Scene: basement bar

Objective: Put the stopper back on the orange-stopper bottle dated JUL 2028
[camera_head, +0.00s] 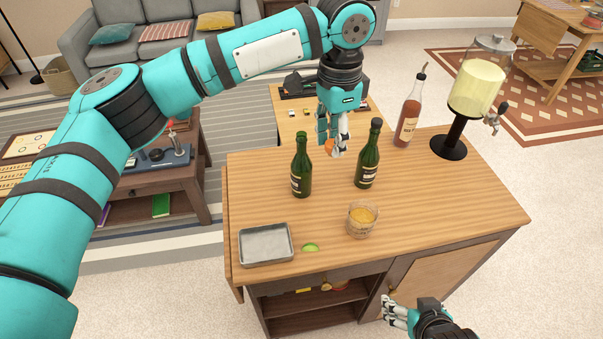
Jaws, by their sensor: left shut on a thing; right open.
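Two green bottles stand upright on the wooden bar top (440,205): the left green bottle (301,172) and the right green bottle (367,160). Their labels are too small for me to read a date. My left gripper (333,146) is near the bar's back edge, behind and between the two bottles. It is shut on a small orange thing, which looks like the orange stopper (329,146) and is partly hidden by the fingers. My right gripper (392,312) is open and empty, low in front of the bar's front side.
A pink-amber bottle with a dark pourer (407,122) and a drink dispenser (474,90) stand at the back right. A glass (361,220), a lime wedge (311,247) and a metal tray (265,245) are in front. The bar's right part is clear.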

